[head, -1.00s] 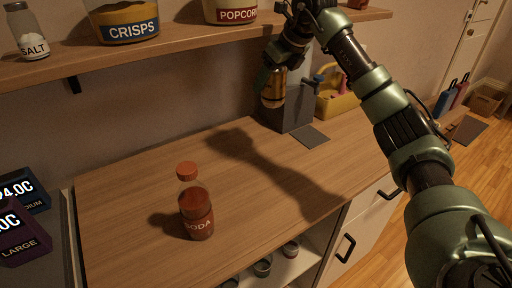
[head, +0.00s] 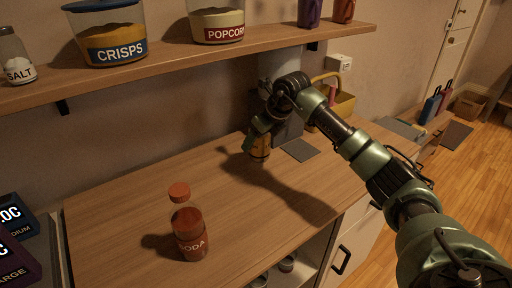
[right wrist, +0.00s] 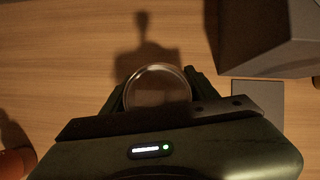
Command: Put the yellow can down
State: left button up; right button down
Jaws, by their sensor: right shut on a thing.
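The yellow can (head: 259,152) is in my right gripper (head: 258,140), upright, low over the wooden counter (head: 150,193) near its back edge. In the right wrist view the can's round top (right wrist: 157,88) sits between the two fingers of the right gripper (right wrist: 157,95), which is shut on it. I cannot tell whether the can's bottom touches the counter. My left gripper is not in view.
A red soda bottle (head: 188,225) stands on the counter at the front left. A grey machine (head: 285,115) with a flat grey plate (head: 300,150) is right behind the can. A shelf (head: 160,62) with jars runs above. The counter between bottle and can is clear.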

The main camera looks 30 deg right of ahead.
aim_at(256, 148)
jog(key=shift+f, duration=1.65)
jog(key=shift+c, duration=2.2)
grip_release()
